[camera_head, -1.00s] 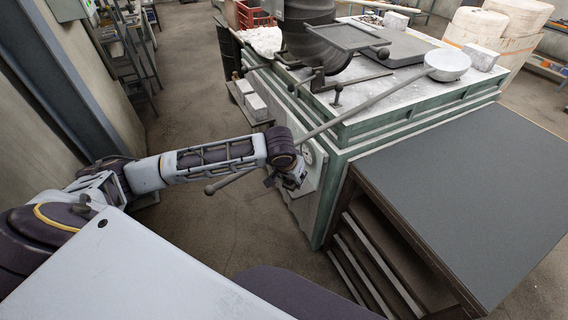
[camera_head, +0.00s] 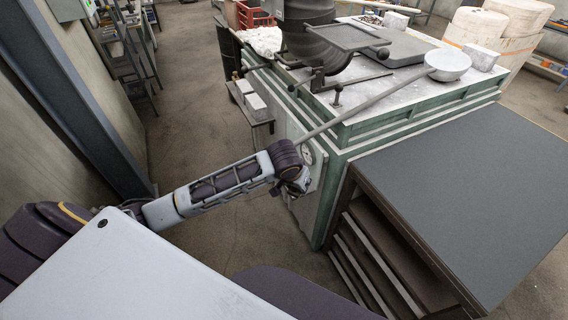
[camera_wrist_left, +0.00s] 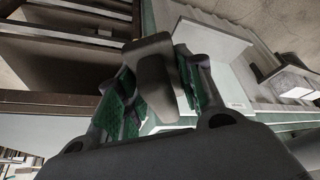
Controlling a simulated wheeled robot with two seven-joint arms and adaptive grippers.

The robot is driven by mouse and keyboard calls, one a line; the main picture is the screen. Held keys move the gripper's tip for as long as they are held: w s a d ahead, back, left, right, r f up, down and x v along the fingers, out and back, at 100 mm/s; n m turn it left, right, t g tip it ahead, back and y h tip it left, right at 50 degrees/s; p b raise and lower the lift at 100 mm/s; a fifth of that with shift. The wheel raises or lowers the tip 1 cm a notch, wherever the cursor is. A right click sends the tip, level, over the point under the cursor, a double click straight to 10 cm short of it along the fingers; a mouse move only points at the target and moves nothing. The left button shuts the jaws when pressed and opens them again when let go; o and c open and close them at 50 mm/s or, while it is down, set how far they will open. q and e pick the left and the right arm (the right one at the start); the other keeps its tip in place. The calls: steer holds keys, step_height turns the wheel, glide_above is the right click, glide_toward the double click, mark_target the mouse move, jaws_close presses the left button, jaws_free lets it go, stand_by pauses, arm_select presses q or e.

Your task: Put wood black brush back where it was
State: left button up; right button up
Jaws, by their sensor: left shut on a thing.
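My left gripper (camera_head: 297,185) is beside the green furnace's near-left side, low by its corner. In the left wrist view the gripper (camera_wrist_left: 150,95) has its green-padded fingers shut around a dark, block-like piece that appears to be the wood black brush (camera_wrist_left: 155,62). Its bristles cannot be made out. In the head view the held piece is hidden by the wrist. My right gripper is not in view.
A ladle (camera_head: 447,65) rests across the furnace top (camera_head: 400,95), its long handle sloping down toward my left wrist. A dark-topped table (camera_head: 470,190) with shelves stands at right. White blocks (camera_head: 247,92) sit on a small side shelf. The floor at left is open.

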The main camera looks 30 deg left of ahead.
mark_target(291, 191)
arm_select(q)
steer(key=shift+f, duration=0.1)
steer(key=shift+s+a+f+n, duration=0.15)
steer(key=shift+s+a+f, duration=0.1)
steer(key=shift+a, duration=0.25)
steer(key=shift+s+a+f+n, duration=0.15)
steer(key=shift+s+a+f, duration=0.05)
steer(key=shift+a, duration=0.25)
steer(key=shift+a+f+b, duration=0.1)
steer(key=shift+f+b, duration=1.55)
steer(key=shift+b, duration=0.05)
steer(key=shift+f+b, duration=0.4)
steer(key=shift+b, duration=0.05)
